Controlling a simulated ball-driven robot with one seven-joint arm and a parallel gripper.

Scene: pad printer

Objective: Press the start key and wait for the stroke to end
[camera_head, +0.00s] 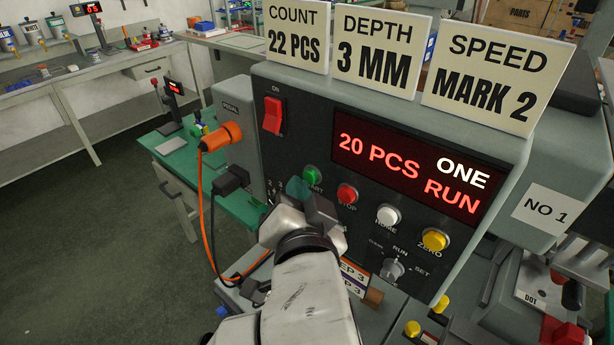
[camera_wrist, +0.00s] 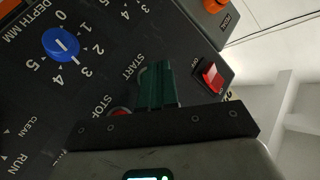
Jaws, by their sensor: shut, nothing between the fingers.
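The green start key (camera_head: 312,173) is on the dark front panel (camera_head: 325,150), left of the red stop key (camera_head: 347,193). My gripper (camera_head: 299,188) is shut and empty, its teal fingertips at the start key and overlapping its lower left in the head view. In the wrist view the shut fingers (camera_wrist: 157,88) point at the panel beside the START label and hide the key. I cannot tell whether they touch it. The display (camera_head: 407,172) reads "20 PCS", "ONE" and "RUN".
A white home key (camera_head: 388,215), yellow zero key (camera_head: 434,240) and mode knob (camera_head: 392,270) are to the right. A red rocker switch (camera_head: 272,115) and orange plug (camera_head: 220,136) are to the left. Cards on top read 22 PCS, 3 MM, MARK 2. A blue depth dial (camera_wrist: 61,44) shows in the wrist view.

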